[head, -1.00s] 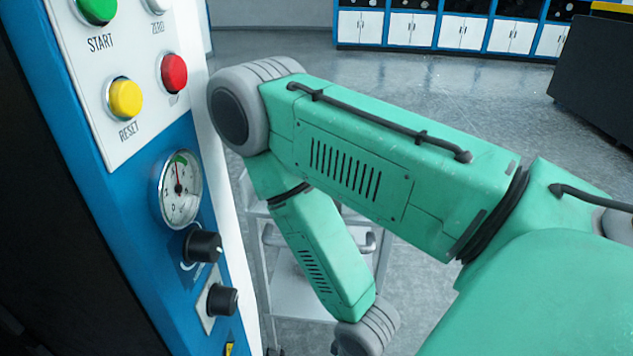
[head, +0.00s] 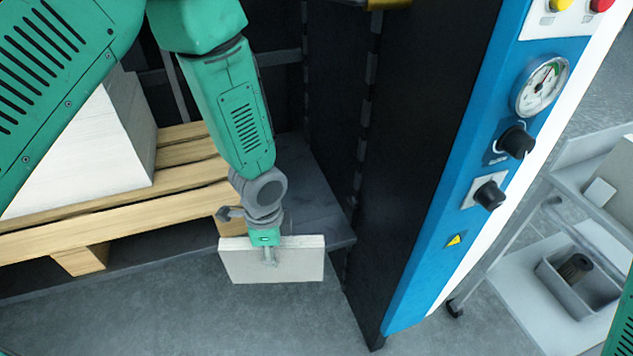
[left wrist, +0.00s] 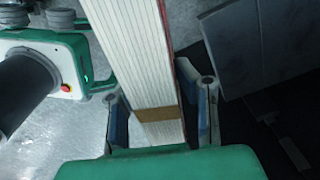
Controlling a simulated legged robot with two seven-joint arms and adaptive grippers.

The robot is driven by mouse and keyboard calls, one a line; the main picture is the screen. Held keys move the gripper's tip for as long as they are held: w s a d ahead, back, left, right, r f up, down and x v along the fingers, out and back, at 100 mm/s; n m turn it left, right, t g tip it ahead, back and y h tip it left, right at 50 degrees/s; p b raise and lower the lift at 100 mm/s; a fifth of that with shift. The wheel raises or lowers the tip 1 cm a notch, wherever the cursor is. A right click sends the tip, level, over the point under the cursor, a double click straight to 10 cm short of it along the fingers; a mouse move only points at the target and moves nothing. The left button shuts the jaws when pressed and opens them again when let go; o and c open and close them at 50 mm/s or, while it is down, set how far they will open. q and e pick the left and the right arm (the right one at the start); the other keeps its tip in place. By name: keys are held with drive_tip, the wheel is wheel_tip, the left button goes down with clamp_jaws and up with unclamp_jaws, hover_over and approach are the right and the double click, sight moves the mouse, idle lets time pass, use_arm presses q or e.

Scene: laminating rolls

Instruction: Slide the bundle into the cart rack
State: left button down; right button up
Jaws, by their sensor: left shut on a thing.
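My left gripper (head: 268,257) is shut on the bundle (head: 300,266), a pale flat stack, and holds it upright above the grey floor in front of the pallet. In the left wrist view the bundle (left wrist: 132,45) shows as many thin pale layers with a tan band around it, between the two fingers of the left gripper (left wrist: 160,112). The cart (head: 515,300) stands at the right, beyond the machine panel, apart from the bundle. Its rack slots cannot be made out. My right gripper is not in view.
A wooden pallet (head: 110,222) with a white stack (head: 90,160) lies at the left. A black machine side (head: 420,120) and blue control panel (head: 450,215) stand between bundle and cart. A grey bin (head: 590,315) with a dark roll sits on the cart's lower shelf.

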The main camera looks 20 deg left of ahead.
use_arm(q)
drive_tip(key=s+f+n, duration=0.4)
drive_tip(key=s+n, duration=0.2)
drive_tip(key=n, duration=0.7)
drive_tip(key=shift+s+a+n, duration=0.3)
drive_tip(key=shift+n, duration=0.1)
